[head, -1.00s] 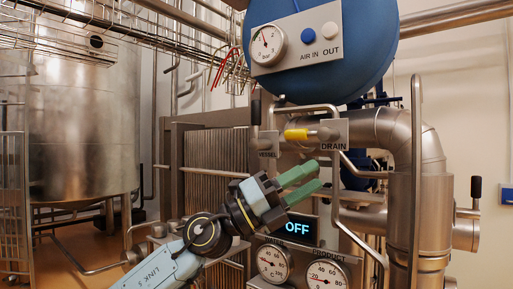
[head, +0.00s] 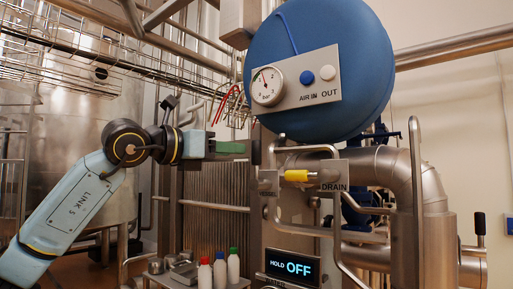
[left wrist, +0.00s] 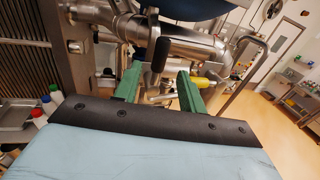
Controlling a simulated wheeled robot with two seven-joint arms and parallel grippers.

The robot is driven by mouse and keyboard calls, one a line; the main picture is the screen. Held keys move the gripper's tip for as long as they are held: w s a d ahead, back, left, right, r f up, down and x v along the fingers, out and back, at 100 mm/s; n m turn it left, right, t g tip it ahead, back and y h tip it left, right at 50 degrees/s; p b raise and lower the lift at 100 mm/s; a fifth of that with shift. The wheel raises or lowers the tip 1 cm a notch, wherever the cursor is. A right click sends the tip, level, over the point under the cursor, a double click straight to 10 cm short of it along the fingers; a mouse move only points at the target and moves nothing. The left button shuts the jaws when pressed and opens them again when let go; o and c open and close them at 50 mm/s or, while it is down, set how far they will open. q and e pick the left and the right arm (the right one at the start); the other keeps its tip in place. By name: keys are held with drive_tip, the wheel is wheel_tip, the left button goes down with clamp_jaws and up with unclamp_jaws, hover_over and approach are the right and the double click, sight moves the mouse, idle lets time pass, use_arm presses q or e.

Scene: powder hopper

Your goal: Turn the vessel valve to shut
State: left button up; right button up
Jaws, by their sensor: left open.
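The vessel valve's black handle (head: 256,148) stands upright above the partly hidden VESSEL plate (head: 268,180). My left gripper (head: 243,149) is level, its green fingers pointing right, with the tips close to the handle. In the left wrist view, my left gripper (left wrist: 160,72) is open, and the black handle (left wrist: 161,54) shows in the gap between the fingertips. I cannot tell whether a finger touches it. My right gripper is not in view.
The yellow drain handle (head: 297,176) lies level just right of the vessel valve. A bent steel rail (head: 282,142) runs close by. The blue vessel (head: 320,65) hangs above. Bottles (head: 219,270) stand below, and a display (head: 292,267) reads OFF.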

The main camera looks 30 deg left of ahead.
sight(257, 164)
use_arm(q)
drive_tip(key=p+x, duration=0.2)
drive_tip(key=x, duration=0.6)
drive_tip(key=shift+w+d, duration=0.15)
drive_tip(key=shift+w, duration=0.05)
clamp_jaws()
